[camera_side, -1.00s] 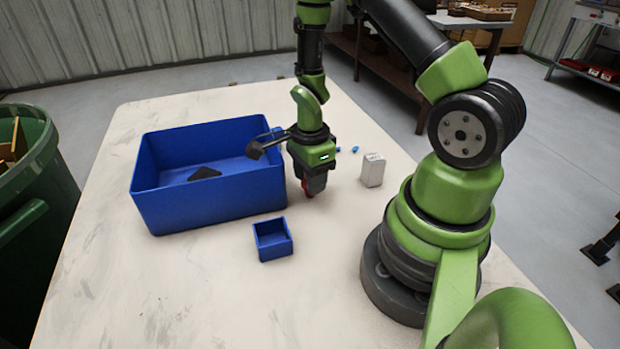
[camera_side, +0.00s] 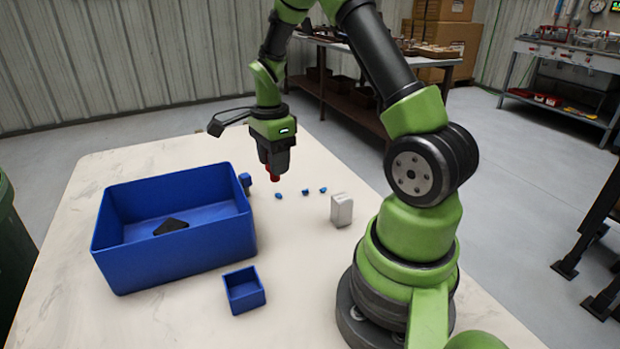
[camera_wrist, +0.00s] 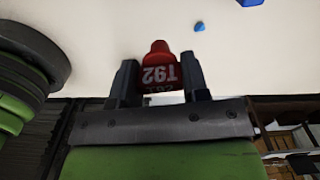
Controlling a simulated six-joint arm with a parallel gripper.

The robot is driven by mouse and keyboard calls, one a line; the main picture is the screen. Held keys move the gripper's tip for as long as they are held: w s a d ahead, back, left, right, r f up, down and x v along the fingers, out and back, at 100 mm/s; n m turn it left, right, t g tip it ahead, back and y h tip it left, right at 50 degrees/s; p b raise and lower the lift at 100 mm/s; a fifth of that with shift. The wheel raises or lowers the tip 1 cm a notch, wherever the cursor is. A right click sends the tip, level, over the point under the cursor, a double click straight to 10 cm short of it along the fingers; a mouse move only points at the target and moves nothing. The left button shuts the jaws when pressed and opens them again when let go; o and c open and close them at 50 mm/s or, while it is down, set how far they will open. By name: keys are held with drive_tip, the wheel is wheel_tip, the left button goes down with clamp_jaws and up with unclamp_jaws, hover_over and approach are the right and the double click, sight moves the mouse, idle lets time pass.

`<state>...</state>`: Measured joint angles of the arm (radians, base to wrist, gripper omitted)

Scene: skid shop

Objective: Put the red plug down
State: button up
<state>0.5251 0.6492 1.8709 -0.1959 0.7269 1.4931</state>
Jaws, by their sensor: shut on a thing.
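The red plug (camera_wrist: 160,72) is between the two fingers of my gripper (camera_wrist: 160,85) in the wrist view, with "T92" printed on it in white. In the side view, my gripper (camera_side: 274,170) points down and the red plug (camera_side: 274,175) shows at its tips, above the pale tabletop. My gripper is shut on the plug. It hangs to the right of the large blue bin, towards the far side of the table.
A large blue bin (camera_side: 180,258) holds a dark piece (camera_side: 171,227). A small open blue box (camera_side: 243,290) stands in front. A white block (camera_side: 341,210) stands to the right. Several small blue pieces (camera_side: 306,191) lie behind it. The tabletop (camera_side: 300,250) between them is clear.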

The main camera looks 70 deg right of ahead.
drive_tip(key=s+d+m, duration=0.2)
drive_tip(key=d, duration=1.8)
wheel_tip(320, 180, down, 10)
drive_tip(key=shift+s+d+r, duration=0.1)
drive_tip(key=shift+d+r, duration=0.05)
drive_tip(key=shift+f, duration=0.2)
drive_tip(key=o, duration=0.9)
drive_tip(key=shift+r, duration=0.15)
